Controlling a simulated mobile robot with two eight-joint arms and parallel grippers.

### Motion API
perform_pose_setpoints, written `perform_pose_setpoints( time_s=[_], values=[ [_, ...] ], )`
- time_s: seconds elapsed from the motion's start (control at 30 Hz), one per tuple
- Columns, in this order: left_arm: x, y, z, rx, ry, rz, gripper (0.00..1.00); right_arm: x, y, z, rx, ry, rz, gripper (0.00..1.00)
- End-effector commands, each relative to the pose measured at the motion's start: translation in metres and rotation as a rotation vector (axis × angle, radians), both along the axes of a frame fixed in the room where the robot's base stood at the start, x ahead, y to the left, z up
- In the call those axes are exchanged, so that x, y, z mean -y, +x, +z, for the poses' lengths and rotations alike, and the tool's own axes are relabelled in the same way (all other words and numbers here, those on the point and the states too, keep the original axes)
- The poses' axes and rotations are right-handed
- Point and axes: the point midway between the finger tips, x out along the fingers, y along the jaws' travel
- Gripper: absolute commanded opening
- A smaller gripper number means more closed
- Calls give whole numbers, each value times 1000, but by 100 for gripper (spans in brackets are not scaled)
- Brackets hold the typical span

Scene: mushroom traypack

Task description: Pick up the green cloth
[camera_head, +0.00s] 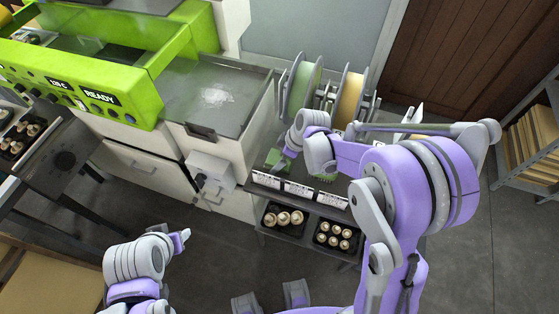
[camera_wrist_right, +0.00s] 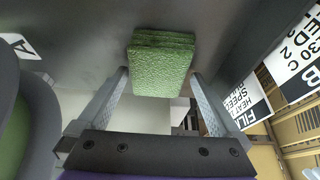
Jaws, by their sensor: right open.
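The green cloth (camera_wrist_right: 163,62) is a folded, textured pad in the right wrist view. It lies on a dark surface, straight ahead between the lines of the two fingers. In the head view a green patch that looks like it (camera_head: 273,157) shows on the dark shelf top. My right gripper (camera_wrist_right: 158,76) is open, with one finger on each side of the cloth; I cannot tell whether they touch it. In the head view my right gripper (camera_head: 285,163) is small and partly hidden by my wrist. My left gripper (camera_head: 184,237) is at the lower left, away from the cloth.
White label cards (camera_head: 299,188) line the shelf's front edge. Black trays of mushrooms (camera_head: 284,217) sit below. Film reels, one green (camera_head: 303,85) and one yellow (camera_head: 350,97), stand behind. A green machine (camera_head: 150,85) and a steel counter (camera_head: 228,98) are at the left.

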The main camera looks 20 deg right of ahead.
Motion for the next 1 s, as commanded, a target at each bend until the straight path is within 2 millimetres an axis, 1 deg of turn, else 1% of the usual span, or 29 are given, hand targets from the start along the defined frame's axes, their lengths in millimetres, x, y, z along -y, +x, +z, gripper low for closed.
perform_pose_setpoints(
  time_s=[0.4, 0.7, 0.77, 0.8, 0.97, 1.0],
  values=[
    [0, -2, -6, -3, 0, 0, 50, 0, 0, -5, 0, 0, 0, 100],
    [0, -2, -6, -3, 0, 0, 50, 0, 0, -5, 0, 0, 0, 100],
    [0, -2, -6, -3, 0, 0, 50, 0, 0, -5, 0, 0, 0, 89],
    [0, -2, -6, -3, 0, 0, 50, 0, 0, -5, 0, 0, 0, 82],
    [0, -2, -6, -3, 0, 0, 50, 0, 0, -5, 0, 0, 0, 53],
    [0, -2, -6, -3, 0, 0, 50, 0, 0, -5, 0, 0, 0, 46]
  ],
)
